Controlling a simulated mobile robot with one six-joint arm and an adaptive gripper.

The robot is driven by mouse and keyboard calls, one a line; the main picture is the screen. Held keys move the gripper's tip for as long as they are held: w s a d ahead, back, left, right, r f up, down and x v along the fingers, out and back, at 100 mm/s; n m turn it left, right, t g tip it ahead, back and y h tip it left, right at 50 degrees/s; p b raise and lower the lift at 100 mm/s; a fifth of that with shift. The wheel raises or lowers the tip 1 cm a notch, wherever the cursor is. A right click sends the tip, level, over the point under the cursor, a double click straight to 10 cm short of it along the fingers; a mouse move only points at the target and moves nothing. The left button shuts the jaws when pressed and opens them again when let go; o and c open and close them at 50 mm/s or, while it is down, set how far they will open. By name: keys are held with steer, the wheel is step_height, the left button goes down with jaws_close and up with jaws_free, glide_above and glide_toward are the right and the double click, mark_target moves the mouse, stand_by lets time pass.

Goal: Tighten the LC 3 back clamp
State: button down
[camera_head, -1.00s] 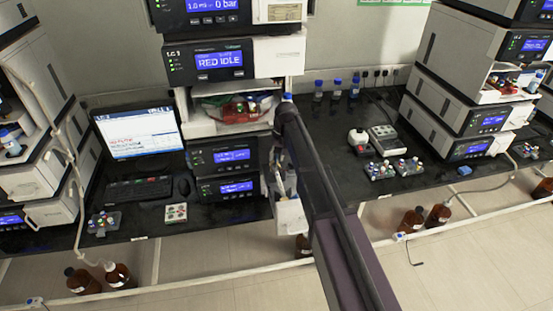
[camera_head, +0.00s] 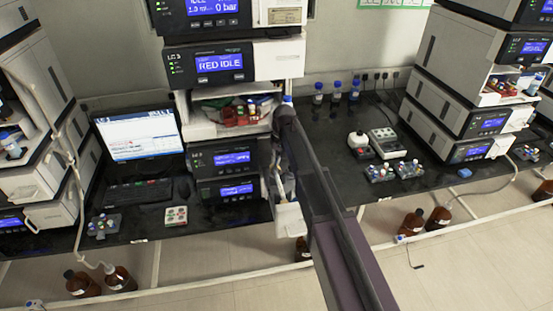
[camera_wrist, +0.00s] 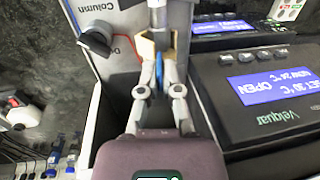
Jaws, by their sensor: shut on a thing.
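The LC 3 stack (camera_head: 222,60) stands in the middle of the head view, with its lower modules beside my arm. My gripper (camera_wrist: 158,48) is at the opened column compartment (camera_wrist: 118,55) in the wrist view. Its jaws are shut around a small part at the end of a silver cylindrical piece (camera_wrist: 157,15). A blue strip (camera_wrist: 160,72) shows between the fingers. The fingers cover most of the held part; I cannot tell for certain that it is the back clamp. A black clip-like part (camera_wrist: 95,42) sits left of the gripper, near the "Column" label.
The Velquar panel (camera_wrist: 258,85), reading OPEN, lies close on the right in the wrist view. A white open door or tray (camera_head: 289,218) juts past the bench edge. Blue-capped bottles (camera_head: 336,90) and the neighbouring stack (camera_head: 455,110) stand to the right.

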steer(key=shift+s+a, duration=0.1)
steer(key=shift+s+a+t+h, duration=0.15)
steer(key=shift+a+h, duration=0.15)
steer(key=shift+h, duration=0.4)
steer(key=shift+a+t+h, duration=0.15)
steer(key=shift+a+h, duration=0.1)
steer(key=shift+h, duration=0.45)
steer(key=shift+s+a+f+t+h+b, duration=0.1)
steer(key=shift+a+f+t+h+b, duration=0.15)
steer(key=shift+h, duration=0.3)
steer(key=shift+a+f+t+h+b, duration=0.15)
steer(key=shift+a+h+b, duration=0.15)
steer(key=shift+h, duration=0.25)
steer(key=h+b, duration=0.2)
steer(key=a+t+h+b, duration=0.1)
steer(key=h+b, duration=0.1)
steer(key=shift+s+a+f, duration=0.1)
steer(key=shift+s+f, duration=0.1)
steer(key=shift+f, duration=0.15)
steer(key=shift+a+h+b, duration=0.2)
steer(key=shift+h+b, duration=0.5)
steer(key=shift+b, duration=0.1)
steer(key=shift+s+t, duration=0.1)
steer(key=shift+t, duration=0.2)
steer(key=c, duration=0.8)
jaws_free()
